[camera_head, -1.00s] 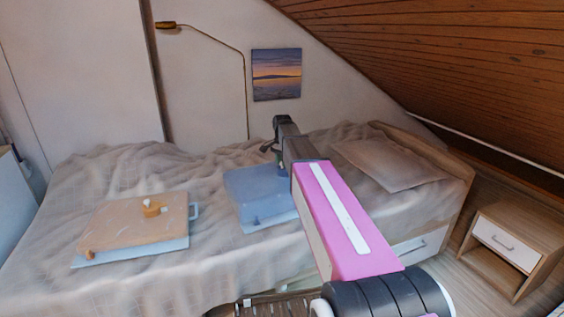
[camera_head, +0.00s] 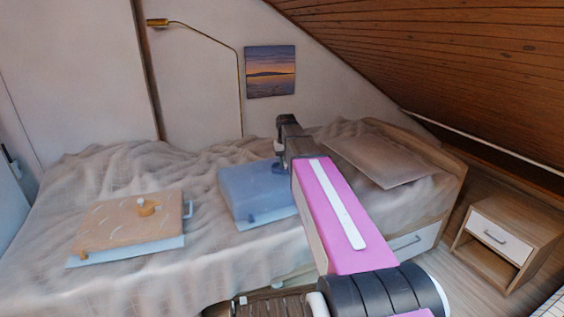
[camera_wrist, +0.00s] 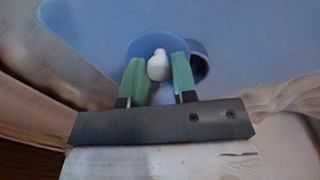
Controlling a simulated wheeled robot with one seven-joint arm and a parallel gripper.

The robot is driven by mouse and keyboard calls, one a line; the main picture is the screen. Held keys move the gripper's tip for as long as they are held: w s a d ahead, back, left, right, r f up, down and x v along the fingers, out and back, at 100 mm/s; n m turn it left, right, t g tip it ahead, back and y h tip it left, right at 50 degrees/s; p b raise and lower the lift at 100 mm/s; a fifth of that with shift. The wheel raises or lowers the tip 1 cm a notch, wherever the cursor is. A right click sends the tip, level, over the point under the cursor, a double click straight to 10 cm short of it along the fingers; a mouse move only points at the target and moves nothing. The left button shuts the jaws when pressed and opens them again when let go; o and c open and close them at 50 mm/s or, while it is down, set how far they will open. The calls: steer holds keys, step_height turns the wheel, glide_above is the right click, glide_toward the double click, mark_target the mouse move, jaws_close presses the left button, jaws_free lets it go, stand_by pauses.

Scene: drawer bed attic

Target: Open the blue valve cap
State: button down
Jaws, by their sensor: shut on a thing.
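The blue box (camera_head: 250,193) lies on the bed in the head view, just left of my arm. In the wrist view its blue face (camera_wrist: 235,35) fills the upper middle. A round blue valve cap (camera_wrist: 147,46) with a white knob (camera_wrist: 158,66) sits on it. My gripper (camera_wrist: 159,74) has its green fingertips on either side of the knob, shut on the cap. In the head view my gripper (camera_head: 281,166) is low over the box's right back part. The exact contact is partly hidden by the fingers.
An orange box (camera_head: 128,222) with a knob and a side handle lies on the bed (camera_head: 205,250) to the left. A wooden nightstand (camera_head: 508,235) stands at the far right, under the sloped ceiling.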

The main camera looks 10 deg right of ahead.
steer(key=n, duration=0.1)
steer(key=d+n, duration=0.1)
steer(key=n, duration=0.1)
steer(key=d+n, duration=0.1)
steer(key=shift+s+d+n, duration=0.25)
steer(key=shift+n, duration=0.05)
steer(key=d+n, duration=0.1)
steer(key=n, duration=0.2)
steer(key=d+n, duration=0.1)
steer(key=n, duration=0.1)
steer(key=shift+w+d, duration=0.3)
steer(key=shift+d, duration=0.05)
steer(key=c, duration=0.9)
jaws_free()
step_height(320, 180, up, 11)
steer(key=shift+f, duration=0.1)
